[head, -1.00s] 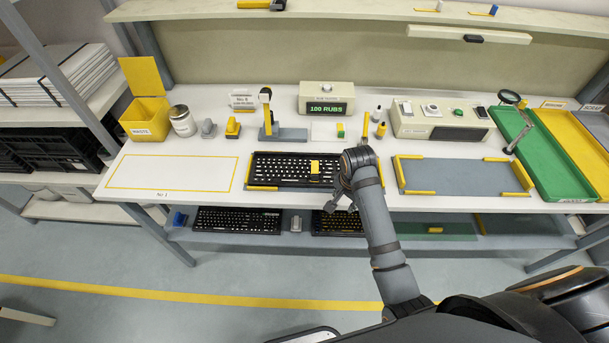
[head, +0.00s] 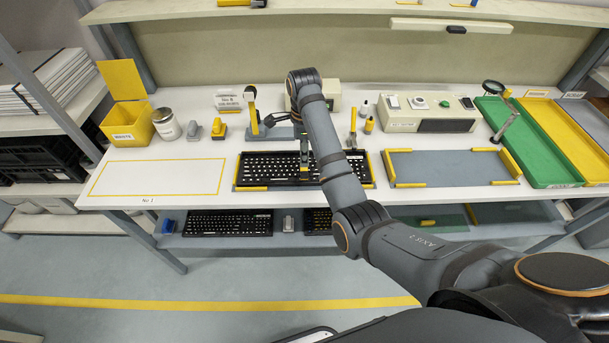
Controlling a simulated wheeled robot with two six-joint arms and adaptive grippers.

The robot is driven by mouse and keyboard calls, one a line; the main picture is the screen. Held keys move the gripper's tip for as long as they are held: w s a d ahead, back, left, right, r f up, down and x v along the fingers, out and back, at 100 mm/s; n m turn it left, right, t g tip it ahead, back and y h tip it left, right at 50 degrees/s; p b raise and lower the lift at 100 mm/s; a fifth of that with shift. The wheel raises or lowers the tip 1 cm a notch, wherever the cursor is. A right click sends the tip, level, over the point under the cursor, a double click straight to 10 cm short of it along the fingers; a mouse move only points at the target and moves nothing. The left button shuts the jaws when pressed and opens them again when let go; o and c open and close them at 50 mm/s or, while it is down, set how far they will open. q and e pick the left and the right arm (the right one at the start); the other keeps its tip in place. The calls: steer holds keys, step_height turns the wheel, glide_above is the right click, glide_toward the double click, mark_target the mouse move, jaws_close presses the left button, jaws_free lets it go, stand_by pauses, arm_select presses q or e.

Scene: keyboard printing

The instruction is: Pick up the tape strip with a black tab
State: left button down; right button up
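The black keyboard (head: 270,165) lies at the middle of the table's front, with yellow edge pieces. My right gripper (head: 285,136) hangs over its back edge, beside the tape stand (head: 252,112) with a white and yellow head. Its dark fingers look spread, one towards the stand and one over the keyboard; I see nothing held between them. A dark upright shape with a grey foot shows over the middle of the keyboard, where a yellow piece with a dark part showed earlier. I cannot make out a tape strip or black tab for certain. My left gripper is not in view.
A white panel with a yellow outline (head: 158,178) is clear at left. A yellow bin (head: 127,125) and a jar (head: 166,124) stand behind it. A blue-grey mat (head: 445,166) lies at right, next to a green tray (head: 520,140). My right arm crosses the table's front.

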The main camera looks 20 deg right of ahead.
mark_target(304, 172)
steer(key=shift+f+p, duration=0.3)
steer(key=shift+f, duration=0.65)
steer(key=shift+w+f, duration=0.1)
steer(key=shift+f, duration=0.85)
step_height(304, 172, down, 4)
steer(key=shift+r+p, duration=0.1)
steer(key=shift+p, duration=0.8)
steer(key=shift+f, duration=0.55)
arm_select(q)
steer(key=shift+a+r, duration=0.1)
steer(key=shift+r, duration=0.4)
arm_select(e)
jaws_close()
